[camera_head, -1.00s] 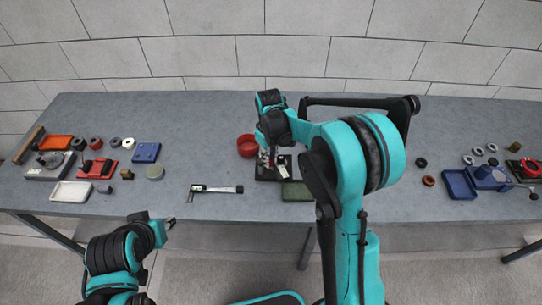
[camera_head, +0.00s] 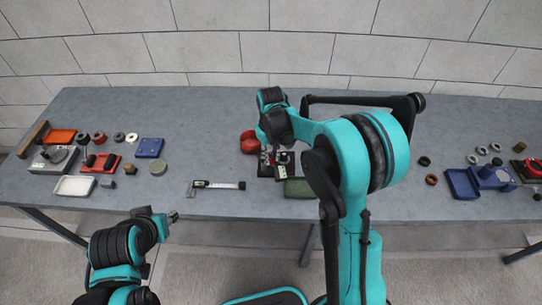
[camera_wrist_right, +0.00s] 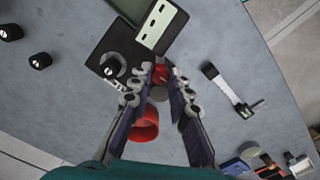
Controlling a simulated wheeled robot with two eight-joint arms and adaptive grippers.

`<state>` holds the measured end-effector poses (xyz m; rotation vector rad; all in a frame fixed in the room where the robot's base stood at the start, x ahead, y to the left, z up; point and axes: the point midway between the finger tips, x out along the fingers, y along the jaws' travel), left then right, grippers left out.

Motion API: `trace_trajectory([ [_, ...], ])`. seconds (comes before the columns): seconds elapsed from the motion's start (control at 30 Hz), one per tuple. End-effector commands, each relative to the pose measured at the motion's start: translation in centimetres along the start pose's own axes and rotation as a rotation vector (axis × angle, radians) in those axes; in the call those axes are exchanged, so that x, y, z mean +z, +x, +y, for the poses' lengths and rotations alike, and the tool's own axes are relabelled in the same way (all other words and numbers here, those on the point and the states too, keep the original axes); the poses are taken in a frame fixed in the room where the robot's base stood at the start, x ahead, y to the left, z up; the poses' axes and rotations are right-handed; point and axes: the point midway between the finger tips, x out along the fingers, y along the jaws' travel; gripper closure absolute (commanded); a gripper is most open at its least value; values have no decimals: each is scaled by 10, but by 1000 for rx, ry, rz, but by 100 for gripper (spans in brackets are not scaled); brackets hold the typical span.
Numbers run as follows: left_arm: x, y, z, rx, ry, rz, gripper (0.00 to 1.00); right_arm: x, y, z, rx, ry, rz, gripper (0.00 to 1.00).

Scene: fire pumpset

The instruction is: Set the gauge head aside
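In the right wrist view a small red and grey piece, which looks like the gauge head (camera_wrist_right: 159,91), sits between the fingertips of my right gripper (camera_wrist_right: 160,76). The fingers appear closed against its sides. In the head view my right gripper (camera_head: 270,156) is over this base, and the gauge head is too small there to make out clearly. My left gripper (camera_head: 172,217) is in front of the table's front edge, away from the objects; its fingers are too small to judge.
A white tray (camera_head: 75,186) and other parts are at left; a blue tray (camera_head: 461,183) is at right.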

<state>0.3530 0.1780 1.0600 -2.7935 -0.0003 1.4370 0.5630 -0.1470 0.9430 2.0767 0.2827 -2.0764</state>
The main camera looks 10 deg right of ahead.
Motion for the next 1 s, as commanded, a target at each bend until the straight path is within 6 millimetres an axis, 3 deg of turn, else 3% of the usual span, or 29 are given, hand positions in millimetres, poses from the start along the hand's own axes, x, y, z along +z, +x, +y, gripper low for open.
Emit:
trace_trajectory([
  [0.03,0,0,0,0,0,0,66,0,0,-1,-1,-1,0,69],
  [0.07,0,0,0,0,0,0,66,0,0,0,-1,-1,0,61],
  [0.47,0,0,0,0,0,0,66,0,-6,0,-1,-1,0,61],
  [1.0,0,0,0,0,0,0,66,0,-107,0,-1,-1,0,61],
])
